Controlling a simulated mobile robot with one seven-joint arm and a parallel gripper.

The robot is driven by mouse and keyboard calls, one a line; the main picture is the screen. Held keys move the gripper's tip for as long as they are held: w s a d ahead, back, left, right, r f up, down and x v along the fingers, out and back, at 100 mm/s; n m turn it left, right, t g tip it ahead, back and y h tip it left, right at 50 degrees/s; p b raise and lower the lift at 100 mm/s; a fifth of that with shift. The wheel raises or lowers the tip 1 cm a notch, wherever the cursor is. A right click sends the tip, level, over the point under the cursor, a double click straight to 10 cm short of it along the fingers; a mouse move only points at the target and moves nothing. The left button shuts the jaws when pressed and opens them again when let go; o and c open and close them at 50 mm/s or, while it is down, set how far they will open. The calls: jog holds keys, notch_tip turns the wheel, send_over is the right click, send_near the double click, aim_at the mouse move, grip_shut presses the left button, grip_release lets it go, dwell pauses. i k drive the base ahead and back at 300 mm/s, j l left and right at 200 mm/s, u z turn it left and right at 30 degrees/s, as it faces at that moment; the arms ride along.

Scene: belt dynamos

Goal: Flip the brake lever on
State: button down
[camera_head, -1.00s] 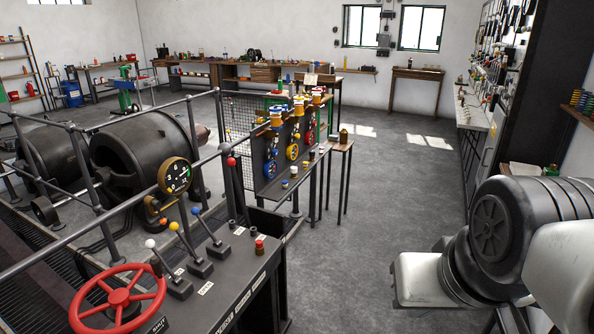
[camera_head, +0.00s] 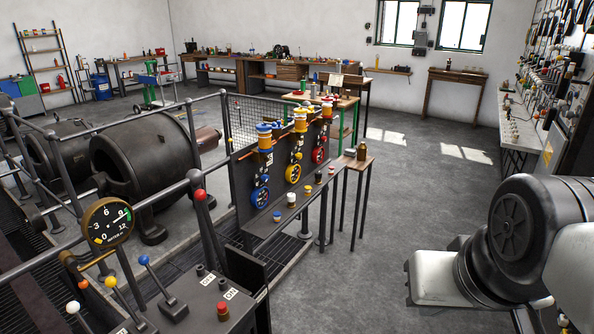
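The control console (camera_head: 195,308) is at the lower left, with several levers. The blue-knobbed lever (camera_head: 158,277) leans to the left. The yellow-knobbed lever (camera_head: 123,300) and the white-knobbed lever (camera_head: 84,318) are partly cut off by the bottom edge. A red-knobbed lever (camera_head: 207,222) rises behind the console. I cannot tell which one is the brake lever, as no brake label is readable. Small ON and OFF plates lie on the console top. My arm fills the lower right, well apart from the levers; my gripper is out of view.
A round dial gauge (camera_head: 108,222) stands at the console's left. A dark panel with coloured wheels (camera_head: 293,173) and a small side table (camera_head: 352,163) stand beyond the console. Railings and big dark machines (camera_head: 145,155) are at the left. The grey floor (camera_head: 390,230) in the middle is clear.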

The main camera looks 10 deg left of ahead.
aim_at(199, 195)
jog(key=i+j, duration=0.25)
jog(key=i, duration=0.2)
jog(key=i+j, duration=0.25)
jog(key=i, duration=0.15)
jog(key=u, duration=0.05)
